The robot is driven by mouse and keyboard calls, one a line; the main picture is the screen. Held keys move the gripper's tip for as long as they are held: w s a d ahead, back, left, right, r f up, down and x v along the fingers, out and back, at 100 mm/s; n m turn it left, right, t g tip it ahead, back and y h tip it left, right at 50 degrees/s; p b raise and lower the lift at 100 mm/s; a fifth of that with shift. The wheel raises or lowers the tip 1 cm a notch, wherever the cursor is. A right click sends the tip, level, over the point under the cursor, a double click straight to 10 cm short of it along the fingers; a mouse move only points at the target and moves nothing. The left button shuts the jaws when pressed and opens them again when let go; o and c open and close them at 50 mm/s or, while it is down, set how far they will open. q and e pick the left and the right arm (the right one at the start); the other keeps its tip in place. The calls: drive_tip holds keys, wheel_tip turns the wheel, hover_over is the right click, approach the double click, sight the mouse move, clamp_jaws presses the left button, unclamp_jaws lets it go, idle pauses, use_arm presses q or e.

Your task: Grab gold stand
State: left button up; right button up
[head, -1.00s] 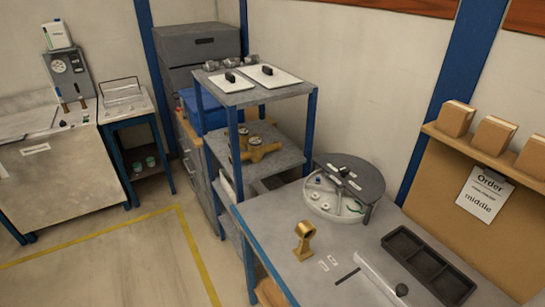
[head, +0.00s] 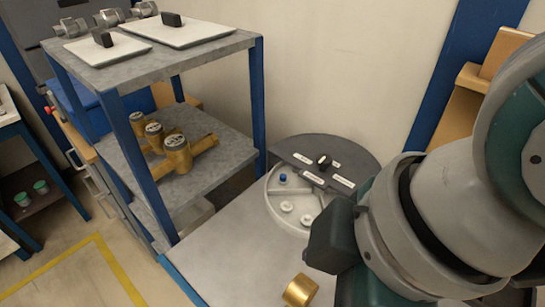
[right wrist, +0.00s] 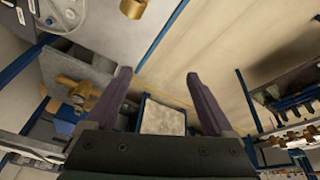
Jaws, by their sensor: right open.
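The gold stand (head: 300,290) is on the grey bench top, at the bottom of the head view, partly cut off by the frame edge. In the right wrist view, a gold piece that appears to be the stand (right wrist: 133,8) shows at the top edge. My right arm reaches in from the right in the head view and hides much of the bench. My left gripper is not in view.
A round tray with small parts and a dark half-lid (head: 325,155) stands behind the stand. A blue-framed shelf (head: 255,105) at left holds several brass meters (head: 178,150) and white plates (head: 178,28). Bare bench (head: 230,245) lies left of the stand.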

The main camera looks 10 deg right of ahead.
sight(301, 290)
drive_tip(key=w+f+n+h+b, duration=0.1)
drive_tip(key=w+f+n+b, duration=0.1)
drive_tip(key=f+n+b, duration=0.2)
drive_tip(key=w+d+f+n+g+h+b, duration=0.1)
drive_tip(key=w+f+n+b, duration=0.2)
drive_tip(key=f+b, duration=0.6)
drive_tip(key=w+d+f+n+h+b, duration=0.1)
drive_tip(key=w+f+n+b, duration=0.1)
drive_tip(key=f+n+b, duration=0.3)
drive_tip(key=shift+w+d+f+g+h+b, duration=0.1)
drive_tip(key=shift+w+f+g+h+b, duration=0.1)
drive_tip(key=shift+f+b, duration=0.35)
drive_tip(key=shift+w+d+f+g+h+b, duration=0.1)
drive_tip(key=shift+w+f+h+b, duration=0.1)
drive_tip(key=shift+f+b, duration=0.35)
drive_tip(key=shift+w+d+f, duration=0.1)
drive_tip(key=shift+f, duration=0.05)
drive_tip(key=f, duration=0.4)
drive_tip(key=shift+w+d+f+b, duration=0.25)
drive_tip(key=shift+d+f+b, duration=0.05)
drive_tip(key=shift+f+b, duration=0.05)
drive_tip(key=f, duration=0.4)
drive_tip(key=shift+w+d+f+b, duration=0.25)
drive_tip(key=shift+w+f+b, duration=0.05)
drive_tip(key=shift+f+b, duration=0.1)
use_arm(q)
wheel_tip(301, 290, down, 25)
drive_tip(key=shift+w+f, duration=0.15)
